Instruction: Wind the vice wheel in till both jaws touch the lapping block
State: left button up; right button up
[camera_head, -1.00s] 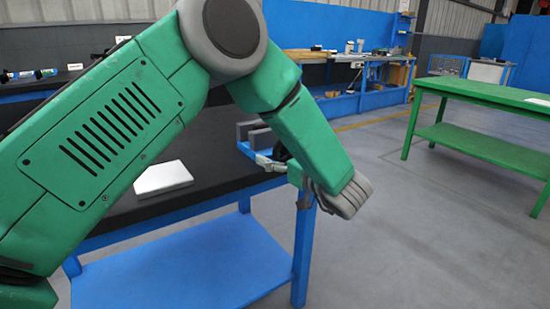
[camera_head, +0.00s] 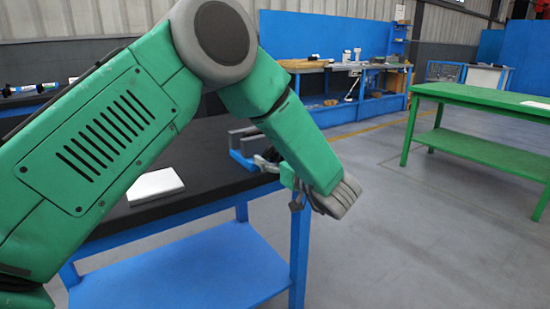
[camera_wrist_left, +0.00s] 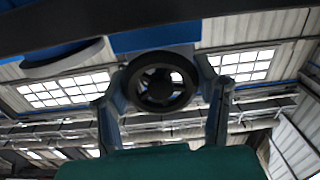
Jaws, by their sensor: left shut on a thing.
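The vice (camera_head: 262,160), with a blue body and upright grey jaws (camera_head: 240,135), stands near the right end of the black-topped bench. My left gripper (camera_head: 284,176) is at its near right end, partly hidden by my green arm. In the left wrist view the black spoked vice wheel (camera_wrist_left: 160,103) sits between the two fingers of my left gripper (camera_wrist_left: 162,78), which is shut on it. I cannot make out the lapping block or whether the jaws touch it. My right gripper is not in view.
A white flat slab (camera_head: 155,185) lies on the black bench top (camera_head: 203,157), left of the vice. A green table (camera_head: 480,95) stands to the right, across open grey floor. A blue workbench (camera_head: 345,110) with small items is at the back.

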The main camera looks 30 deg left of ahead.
pick_arm(q)
jog(key=shift+d, duration=0.1)
jog(key=shift+r+n+p, duration=0.1)
jog(key=shift+n+p, duration=0.35)
jog(key=shift+n, duration=0.15)
jog(key=o, duration=1.2)
jog(key=shift+d, duration=0.1)
jog(key=shift+c, duration=0.2)
jog(key=shift+d+r, duration=0.1)
jog(key=v, duration=1.2)
jog(key=shift+s, duration=0.1)
